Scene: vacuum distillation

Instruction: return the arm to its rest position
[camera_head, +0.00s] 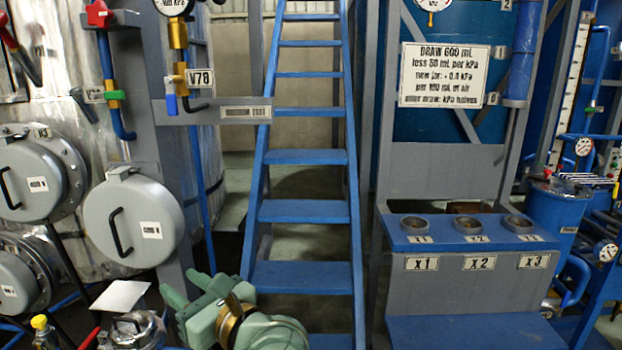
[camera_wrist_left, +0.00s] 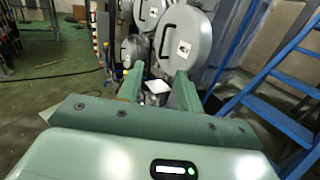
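My left gripper (camera_head: 186,287) is pale green and shows low in the head view, left of the blue ladder's foot. In the left wrist view its two fingers (camera_wrist_left: 158,84) stand apart with nothing between them, so it is open and empty. Beyond the fingertips, a small white plate (camera_wrist_left: 157,87) shows in the gap; in the head view a white plate (camera_head: 120,297) lies left of the gripper. I cannot tell the exact distance between them. My right gripper is in neither view.
Blue ladder steps (camera_head: 303,211) rise in the middle, close right of the gripper. Round grey hatches (camera_head: 133,222) with black handles are at the left. A blue-topped stand (camera_head: 465,240) with several cups is at the right. Valve V78 (camera_head: 171,103) hangs above.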

